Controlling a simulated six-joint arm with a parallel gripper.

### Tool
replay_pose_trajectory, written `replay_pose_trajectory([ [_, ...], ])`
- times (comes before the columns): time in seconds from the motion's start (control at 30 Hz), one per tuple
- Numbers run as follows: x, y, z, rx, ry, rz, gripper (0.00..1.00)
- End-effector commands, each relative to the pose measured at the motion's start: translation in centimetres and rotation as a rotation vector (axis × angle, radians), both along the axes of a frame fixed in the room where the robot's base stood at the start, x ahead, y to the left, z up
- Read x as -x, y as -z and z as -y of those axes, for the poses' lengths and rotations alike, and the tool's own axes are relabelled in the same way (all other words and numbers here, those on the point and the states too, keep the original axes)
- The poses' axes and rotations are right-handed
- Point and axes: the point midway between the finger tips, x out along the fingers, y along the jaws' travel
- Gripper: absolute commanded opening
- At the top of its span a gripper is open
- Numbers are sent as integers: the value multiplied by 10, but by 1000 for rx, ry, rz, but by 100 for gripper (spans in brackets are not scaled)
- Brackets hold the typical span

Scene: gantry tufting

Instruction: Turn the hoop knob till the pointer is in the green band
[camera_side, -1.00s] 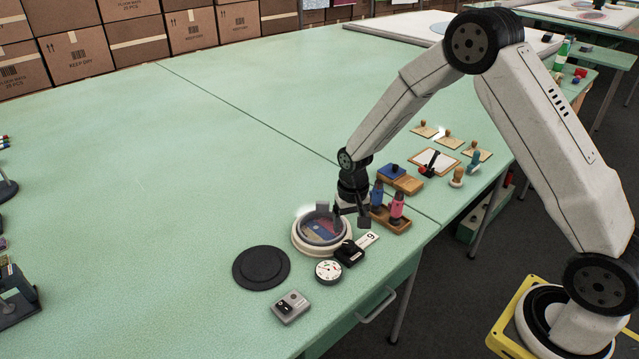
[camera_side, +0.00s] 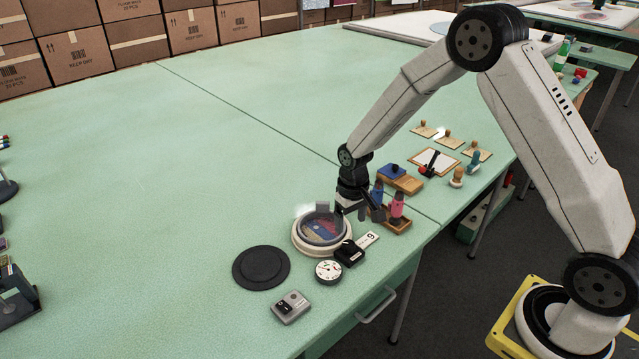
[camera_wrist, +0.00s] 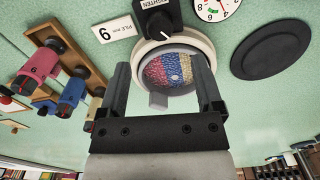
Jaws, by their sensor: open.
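The black hoop knob (camera_side: 349,253) stands at the front edge of the round tufting hoop (camera_side: 300,240). In the wrist view the knob (camera_wrist: 157,20) has a white line on its top and lies beyond the fingertips, untouched. My gripper (camera_wrist: 160,64) is open and empty, its fingers spread either side of the hoop's red, blue and tan tufted face (camera_wrist: 172,70). In the side view my gripper (camera_side: 360,211) hangs just above the hoop's right side. The white dial (camera_side: 328,271) is beside the knob; it is partly cut off in the wrist view (camera_wrist: 212,8), and its pointer is too small to read surely.
A "PILE mm" card (camera_side: 368,239) lies beside the knob. A black disc (camera_side: 261,267) and a grey switch box (camera_side: 290,307) lie in front left. The table's left middle is clear.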

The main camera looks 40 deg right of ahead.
Motion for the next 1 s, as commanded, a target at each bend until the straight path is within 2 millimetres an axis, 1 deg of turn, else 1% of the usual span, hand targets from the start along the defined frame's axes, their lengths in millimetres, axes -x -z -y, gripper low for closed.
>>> replay_pose_trajectory([
  [0.1, 0, 1, 0, 0, -86, 0, 84],
  [0.2, 0, 1, 0, 0, -122, 1, 84],
  [0.43, 0, 2, 0, 0, -129, 0, 84],
  [0.57, 0, 7, 0, 0, -128, -2, 84],
  [0.77, 0, 24, 0, 0, -128, -3, 84],
  [1.0, 0, 51, 0, -1, -127, -1, 84],
])
